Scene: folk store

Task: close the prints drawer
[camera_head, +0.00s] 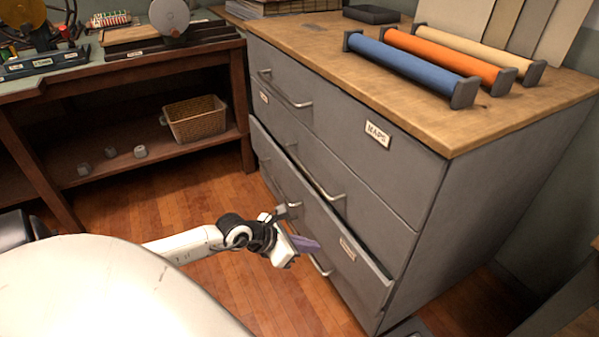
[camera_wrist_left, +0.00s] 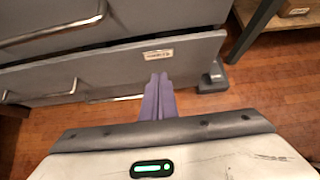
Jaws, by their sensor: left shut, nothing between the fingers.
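The grey cabinet (camera_head: 480,190) has one lower drawer (camera_head: 318,212) standing out a little from its face, with a gap along its top edge. Its front bears a small label (camera_head: 347,248), too small to read; the drawer also shows in the left wrist view (camera_wrist_left: 200,48) with its label (camera_wrist_left: 158,54). My left gripper (camera_head: 306,244), with purple fingers, is shut and empty in front of this drawer. In the left wrist view the fingertips (camera_wrist_left: 159,78) point at the drawer front below the label. I cannot tell whether they touch it. My right gripper is not in view.
The drawers above, one labelled MAPS (camera_head: 377,134), look flush. Blue (camera_head: 415,66), orange and cream rolls lie on the wooden top (camera_head: 330,50). A workbench (camera_head: 120,65) with a wicker basket (camera_head: 195,120) on its shelf stands left. The wooden floor (camera_head: 150,205) between is clear.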

